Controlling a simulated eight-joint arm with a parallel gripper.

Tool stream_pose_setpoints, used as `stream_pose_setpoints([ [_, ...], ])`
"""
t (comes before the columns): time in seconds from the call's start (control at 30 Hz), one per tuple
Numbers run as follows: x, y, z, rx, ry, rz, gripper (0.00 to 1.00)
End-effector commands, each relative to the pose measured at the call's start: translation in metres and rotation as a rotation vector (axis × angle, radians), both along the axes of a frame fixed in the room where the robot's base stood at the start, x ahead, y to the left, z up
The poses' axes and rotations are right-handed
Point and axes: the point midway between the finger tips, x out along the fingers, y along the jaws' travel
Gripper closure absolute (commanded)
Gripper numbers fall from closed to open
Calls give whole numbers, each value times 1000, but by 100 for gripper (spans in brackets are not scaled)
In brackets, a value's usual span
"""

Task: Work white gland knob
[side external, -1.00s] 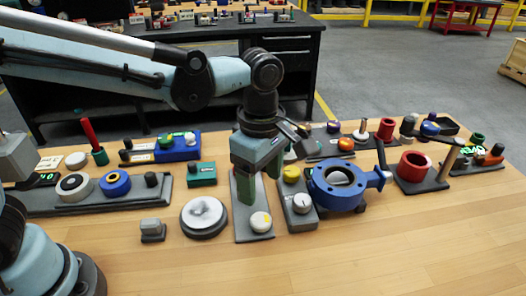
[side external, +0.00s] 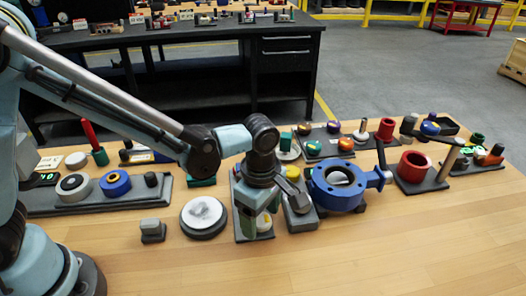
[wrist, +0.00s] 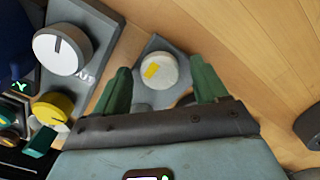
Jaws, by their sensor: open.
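The white knob with a yellow mark (wrist: 157,70) sits on a grey plate (wrist: 152,46). It also shows in the side view (side external: 264,223), partly hidden by my gripper. My gripper (side external: 258,212) points down over that plate. In the wrist view its green fingers are open, with one on each side of the white knob and a visible gap on both sides. Nothing is held. Whether the fingertips reach down to the knob's height is hard to tell.
A grey box with another white knob (wrist: 62,50) and a yellow knob (wrist: 53,106) stands close beside. A blue valve body (side external: 338,186) is to the right. A round white-topped disc (side external: 204,214) is to the left. The table front is clear.

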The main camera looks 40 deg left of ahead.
Motion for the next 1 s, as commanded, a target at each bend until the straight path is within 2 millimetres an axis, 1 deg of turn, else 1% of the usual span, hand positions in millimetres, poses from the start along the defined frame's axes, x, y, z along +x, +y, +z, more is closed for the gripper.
stream_pose_setpoints([
  [0.07,0,0,0,0,0,0,28],
  [0.1,0,0,0,0,0,0,31],
  [0.37,0,0,0,0,0,0,71],
  [0.4,0,0,0,0,0,0,77],
  [0.43,0,0,0,0,0,0,81],
  [0.47,0,0,0,0,0,0,84],
  [0.77,0,0,0,0,0,-42,84],
  [1.0,0,0,1,0,0,-184,84],
])
